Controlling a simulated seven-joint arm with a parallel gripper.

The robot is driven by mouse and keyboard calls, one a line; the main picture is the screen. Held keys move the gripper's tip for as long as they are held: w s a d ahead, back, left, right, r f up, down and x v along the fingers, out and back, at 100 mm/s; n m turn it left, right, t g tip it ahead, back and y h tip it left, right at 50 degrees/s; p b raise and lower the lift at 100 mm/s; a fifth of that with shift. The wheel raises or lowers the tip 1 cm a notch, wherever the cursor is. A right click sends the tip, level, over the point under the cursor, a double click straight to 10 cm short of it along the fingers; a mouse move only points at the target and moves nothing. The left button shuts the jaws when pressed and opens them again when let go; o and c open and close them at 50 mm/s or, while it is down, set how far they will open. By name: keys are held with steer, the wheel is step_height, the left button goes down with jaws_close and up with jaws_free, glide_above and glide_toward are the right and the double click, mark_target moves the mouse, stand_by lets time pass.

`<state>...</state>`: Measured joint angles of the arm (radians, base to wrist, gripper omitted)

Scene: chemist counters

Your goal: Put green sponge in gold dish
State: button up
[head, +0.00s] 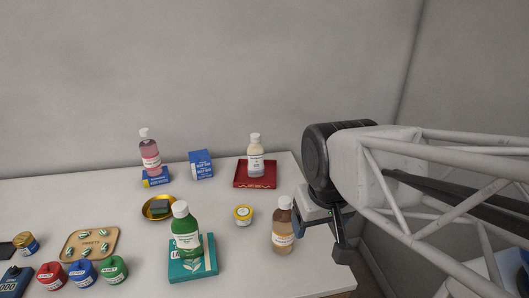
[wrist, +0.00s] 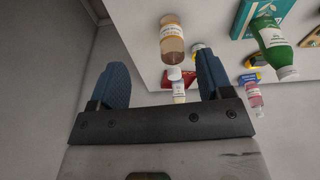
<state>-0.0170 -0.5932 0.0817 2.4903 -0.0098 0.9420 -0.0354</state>
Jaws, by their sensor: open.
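The gold dish (head: 147,211) sits on the white counter, left of centre in the head view. A small dark green block (head: 160,207), which looks like the green sponge, lies inside the dish. My gripper (head: 343,238) is over the counter's right edge, to the right of the amber bottle and well away from the dish. In the wrist view my gripper's two blue fingers (wrist: 164,72) are spread apart with nothing held between them. The gold dish shows only partly there, behind the green bottle.
A green bottle (head: 187,240) stands on a teal box (head: 205,268) just in front of the dish. An amber bottle (head: 283,232) and a yellow-lidded jar (head: 244,215) stand between dish and gripper.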

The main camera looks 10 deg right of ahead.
steer(key=shift+s+d+f+m, duration=0.2)
steer(key=shift+s, duration=0.4)
steer(key=shift+s+d+f+m, duration=0.2)
steer(key=shift+s, duration=0.4)
